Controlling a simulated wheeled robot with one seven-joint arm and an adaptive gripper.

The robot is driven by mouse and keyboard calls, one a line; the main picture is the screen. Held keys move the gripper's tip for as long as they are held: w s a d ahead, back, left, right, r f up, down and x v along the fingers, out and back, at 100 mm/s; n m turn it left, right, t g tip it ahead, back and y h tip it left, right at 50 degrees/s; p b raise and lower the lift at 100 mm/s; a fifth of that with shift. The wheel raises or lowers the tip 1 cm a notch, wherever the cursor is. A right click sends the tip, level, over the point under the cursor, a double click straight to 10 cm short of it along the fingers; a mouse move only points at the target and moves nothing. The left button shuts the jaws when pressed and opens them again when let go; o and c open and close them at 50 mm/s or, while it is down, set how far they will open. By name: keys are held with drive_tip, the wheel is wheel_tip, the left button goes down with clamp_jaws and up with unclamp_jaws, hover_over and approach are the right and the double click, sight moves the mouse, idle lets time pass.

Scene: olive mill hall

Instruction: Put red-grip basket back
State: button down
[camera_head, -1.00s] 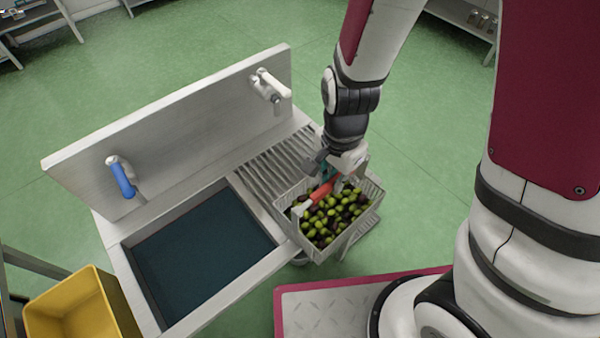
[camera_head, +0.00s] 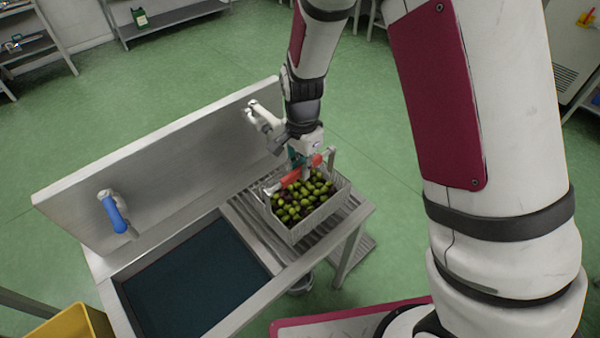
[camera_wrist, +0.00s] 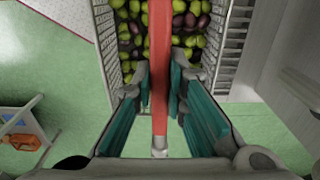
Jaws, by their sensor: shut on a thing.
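The red-grip basket (camera_head: 294,229) is a light wire basket full of green and dark olives (camera_head: 306,198). Its red grip (camera_head: 303,172) runs across the top. My gripper (camera_head: 305,168) is shut on the red grip from above. In the wrist view the gripper's teal pads (camera_wrist: 161,95) sit on both sides of the red grip (camera_wrist: 159,60). The basket is over the ribbed drainboard (camera_head: 246,221) of the steel sink unit, right of the basin. I cannot tell whether its bottom touches the ribs.
The basin (camera_head: 195,280) holds dark water. A back panel (camera_head: 170,160) carries a blue-handled tap (camera_head: 113,211) and a white tap (camera_head: 262,122) near my gripper. A yellow bin (camera_head: 65,325) stands at lower left. Green floor is open behind the sink.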

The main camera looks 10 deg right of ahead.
drive_tip(key=shift+w+a+f+p, duration=0.1)
drive_tip(key=shift+w+f+p, duration=0.15)
drive_tip(key=shift+f, duration=0.65)
drive_tip(key=shift+w+a+f+p, duration=0.15)
drive_tip(key=shift+w+f, duration=0.2)
drive_tip(key=shift+f, duration=0.5)
drive_tip(key=shift+d+f, duration=0.1)
drive_tip(key=shift+f, duration=0.05)
drive_tip(key=c, duration=1.6)
unclamp_jaws()
drive_tip(key=s+d+r+n+t+b, duration=0.1)
drive_tip(key=s+d+r+n, duration=0.1)
drive_tip(key=r, duration=0.7)
drive_tip(key=s+d+r+n+t+y, duration=0.1)
drive_tip(key=s+d+r, duration=0.15)
drive_tip(key=r, duration=0.65)
drive_tip(key=s+d+r+n+b, duration=0.1)
drive_tip(key=s+d+r+n, duration=0.15)
drive_tip(key=r, duration=0.55)
drive_tip(key=s+d+r+n+t, duration=0.1)
drive_tip(key=s+d+r+n, duration=0.1)
drive_tip(key=s, duration=0.5)
drive_tip(key=s+d+r+n+t+h, duration=0.1)
drive_tip(key=s+d+r+n+t, duration=0.1)
drive_tip(key=s+r, duration=0.3)
drive_tip(key=shift+s+d+n+t, duration=0.3)
drive_tip(key=shift+s+d+n, duration=0.35)
drive_tip(key=shift+s+n, duration=0.3)
